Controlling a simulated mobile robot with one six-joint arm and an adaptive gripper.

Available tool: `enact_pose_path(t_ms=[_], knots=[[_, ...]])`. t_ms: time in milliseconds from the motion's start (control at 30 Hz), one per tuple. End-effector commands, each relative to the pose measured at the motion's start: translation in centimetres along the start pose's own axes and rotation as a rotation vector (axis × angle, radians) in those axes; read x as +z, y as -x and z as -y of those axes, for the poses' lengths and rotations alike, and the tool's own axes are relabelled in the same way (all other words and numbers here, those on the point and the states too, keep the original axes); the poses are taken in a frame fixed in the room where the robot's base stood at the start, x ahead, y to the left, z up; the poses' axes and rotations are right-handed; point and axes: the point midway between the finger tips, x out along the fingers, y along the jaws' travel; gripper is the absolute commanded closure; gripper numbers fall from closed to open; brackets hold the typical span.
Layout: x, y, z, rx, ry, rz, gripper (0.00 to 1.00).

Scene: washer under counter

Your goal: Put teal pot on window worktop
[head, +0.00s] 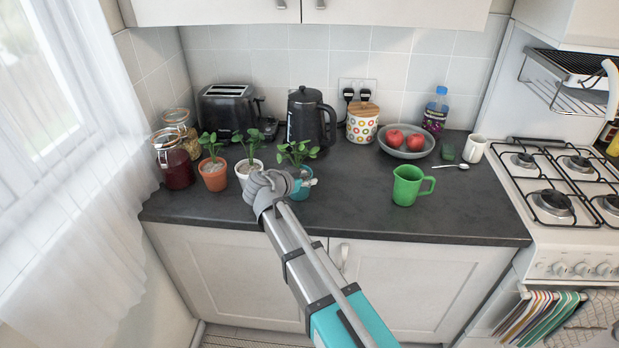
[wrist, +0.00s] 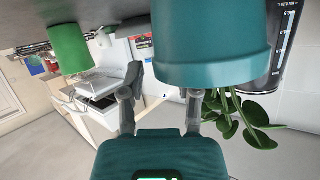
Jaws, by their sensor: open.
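The teal pot (head: 304,194) holds a green leafy plant and stands upright on the dark worktop (head: 440,224), right of a white pot. My gripper (head: 288,184) is open at the pot, its grey fingers partly covering it. In the wrist view the teal pot (wrist: 210,50) fills the upper middle, close to the gripper (wrist: 160,98). One finger shows left of the pot; the other is partly hidden by it. I cannot tell whether either finger touches the pot. A curtained window (head: 50,90) is at the left.
A white pot (head: 247,171) and a terracotta pot (head: 214,178) with plants stand close on the left. A green jug (head: 407,187) stands to the right, with clear worktop between. Jars, a toaster (head: 230,110), a kettle (head: 307,120) and a fruit bowl (head: 407,152) stand further back.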

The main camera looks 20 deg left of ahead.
Motion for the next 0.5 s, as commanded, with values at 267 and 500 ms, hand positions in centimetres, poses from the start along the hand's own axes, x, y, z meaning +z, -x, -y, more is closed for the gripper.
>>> enact_pose_path(t_ms=[267, 500], knots=[[-1.0, 0.4, 0.1, 0.0, 0.0, 0.0, 0.57], [-1.0, 4.2, 0.1, -0.003, 0.002, 0.001, 0.57]])
